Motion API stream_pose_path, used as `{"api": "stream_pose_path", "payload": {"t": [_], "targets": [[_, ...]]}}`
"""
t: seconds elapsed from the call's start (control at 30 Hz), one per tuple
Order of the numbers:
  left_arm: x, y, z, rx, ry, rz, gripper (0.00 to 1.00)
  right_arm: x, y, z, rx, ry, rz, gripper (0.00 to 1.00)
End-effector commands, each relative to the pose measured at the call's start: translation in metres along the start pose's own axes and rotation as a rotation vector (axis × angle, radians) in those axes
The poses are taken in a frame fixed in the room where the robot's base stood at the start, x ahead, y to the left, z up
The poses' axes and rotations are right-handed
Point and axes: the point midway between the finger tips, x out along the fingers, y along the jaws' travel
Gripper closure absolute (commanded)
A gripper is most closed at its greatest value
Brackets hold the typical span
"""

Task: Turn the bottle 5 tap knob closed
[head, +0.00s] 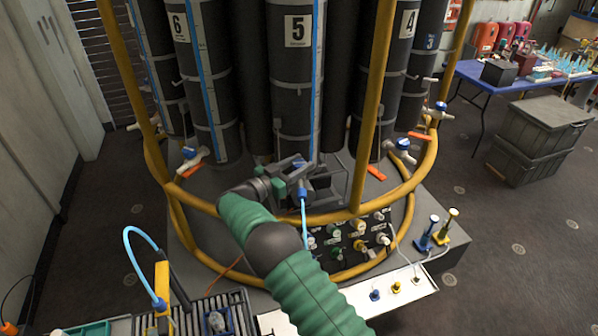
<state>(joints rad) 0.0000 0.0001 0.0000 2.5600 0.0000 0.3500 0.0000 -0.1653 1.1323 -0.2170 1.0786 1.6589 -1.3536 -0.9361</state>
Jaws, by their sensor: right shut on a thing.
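Bottle 5 (297,75) is a tall dark cylinder with a white "5" label, standing at the middle of the rosette. My right gripper (318,176) is at the foot of bottle 5, at the end of the green-sleeved arm. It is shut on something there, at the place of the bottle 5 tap. The knob itself is hidden by the gripper, so its angle cannot be told. A blue fitting (302,193) with a light blue hose hangs just in front of the gripper. My left gripper is not in view.
A yellow ring rail (358,211) and its uprights surround the bottles, close to my right arm. Blue-knobbed taps show at left (190,153) and right (403,146). A connector panel (350,240) sits below. Grey crates (541,125) and a blue table (471,74) stand at right.

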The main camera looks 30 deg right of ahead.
Motion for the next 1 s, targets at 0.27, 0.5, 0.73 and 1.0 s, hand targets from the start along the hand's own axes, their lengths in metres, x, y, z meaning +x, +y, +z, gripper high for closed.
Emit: {"api": "stream_pose_path", "payload": {"t": [0.27,0.5,0.73,1.0], "targets": [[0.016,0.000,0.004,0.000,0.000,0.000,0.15,0.001,-0.002,-0.001,0.004,0.005,0.093,1.00],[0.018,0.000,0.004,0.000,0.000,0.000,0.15,0.001,-0.002,-0.004,0.002,0.008,0.117,1.00],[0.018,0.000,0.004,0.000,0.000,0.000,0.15,0.001,-0.002,-0.005,0.003,0.009,0.117,1.00],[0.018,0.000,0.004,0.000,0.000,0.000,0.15,0.001,-0.002,-0.004,0.002,0.007,0.117,0.39]]}}
